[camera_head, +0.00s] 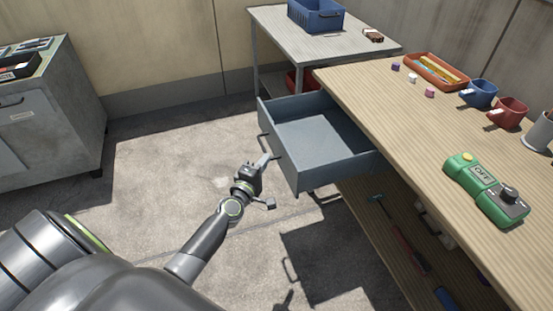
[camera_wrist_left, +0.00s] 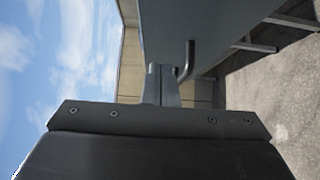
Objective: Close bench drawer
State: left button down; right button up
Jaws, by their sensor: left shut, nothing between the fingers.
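The bench drawer (camera_head: 318,137) is a grey-blue open-topped box, pulled far out from the left side of the wooden bench (camera_head: 440,115). It looks empty inside. Its dark bar handle (camera_head: 268,147) is on the front panel facing left. My left gripper (camera_head: 265,160) is shut and empty, close in front of the drawer front near the handle; I cannot tell whether it touches. In the left wrist view the shut fingers (camera_wrist_left: 162,85) show beside the handle (camera_wrist_left: 186,62) and the drawer front (camera_wrist_left: 205,30). My right gripper is not in view.
On the bench are a green device (camera_head: 485,190), a blue mug (camera_head: 479,94), a red mug (camera_head: 507,112) and an orange tray (camera_head: 437,72). A lower shelf (camera_head: 385,235) holds tools. A grey table (camera_head: 320,45) with a blue basket (camera_head: 316,15) stands behind. A grey cabinet (camera_head: 55,130) stands left. The floor between is clear.

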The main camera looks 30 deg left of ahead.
pick_arm(q)
jog(key=shift+w+d, duration=1.35)
jog(key=shift+w, duration=0.15)
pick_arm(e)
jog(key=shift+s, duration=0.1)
